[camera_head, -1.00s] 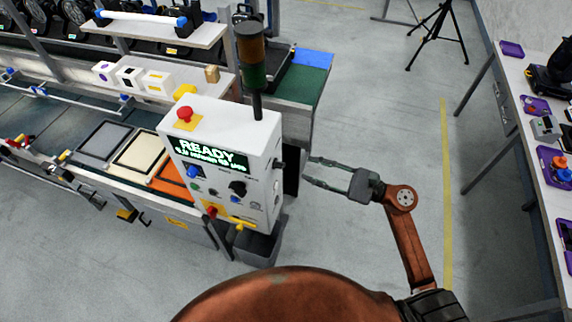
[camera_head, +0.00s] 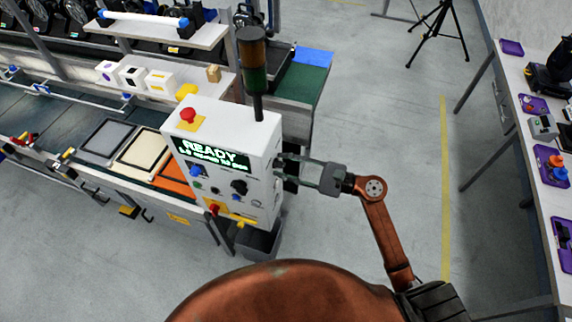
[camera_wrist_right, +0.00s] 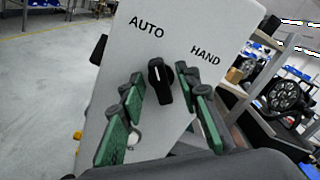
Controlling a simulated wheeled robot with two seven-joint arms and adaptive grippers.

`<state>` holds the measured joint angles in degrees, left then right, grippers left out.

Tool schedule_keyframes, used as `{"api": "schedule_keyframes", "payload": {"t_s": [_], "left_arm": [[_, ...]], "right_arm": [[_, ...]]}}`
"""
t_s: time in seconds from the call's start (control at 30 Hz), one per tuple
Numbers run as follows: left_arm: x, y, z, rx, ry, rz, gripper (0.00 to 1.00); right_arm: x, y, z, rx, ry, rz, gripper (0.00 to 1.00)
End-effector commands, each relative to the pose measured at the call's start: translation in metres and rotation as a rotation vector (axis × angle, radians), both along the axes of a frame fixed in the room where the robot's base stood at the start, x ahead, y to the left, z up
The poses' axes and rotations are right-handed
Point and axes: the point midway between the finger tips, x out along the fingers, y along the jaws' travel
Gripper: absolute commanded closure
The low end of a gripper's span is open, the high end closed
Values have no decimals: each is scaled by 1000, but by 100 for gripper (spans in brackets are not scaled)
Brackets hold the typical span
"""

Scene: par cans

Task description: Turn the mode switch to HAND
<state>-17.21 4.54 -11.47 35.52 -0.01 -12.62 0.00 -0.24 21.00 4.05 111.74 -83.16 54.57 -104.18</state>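The mode switch (camera_wrist_right: 160,82) is a black knob on the white side face of the control box (camera_head: 232,124). In the right wrist view AUTO is printed at upper left and HAND at upper right of it. The knob's white mark tilts slightly left, toward AUTO. My right gripper (camera_wrist_right: 165,88) is open, with one green-padded finger on each side of the knob. Gaps show between the fingers and the knob. In the head view the right gripper (camera_head: 285,169) reaches the box's right side, and the knob is hard to make out there. My left gripper is not in view.
A signal tower (camera_head: 253,65) stands on top. A grey bin (camera_head: 260,243) is below. Open floor lies right of the box, up to a table (camera_head: 530,150) with purple trays.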

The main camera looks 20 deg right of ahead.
Motion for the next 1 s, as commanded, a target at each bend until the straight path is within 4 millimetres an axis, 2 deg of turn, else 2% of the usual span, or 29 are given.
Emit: {"api": "schedule_keyframes", "payload": {"t_s": [0.07,0.5,1.0], "left_arm": [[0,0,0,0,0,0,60],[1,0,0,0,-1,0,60],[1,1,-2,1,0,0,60]], "right_arm": [[0,0,0,0,0,0,71],[0,-1,0,1,1,0,100],[0,-1,0,32,49,-1,100]]}}
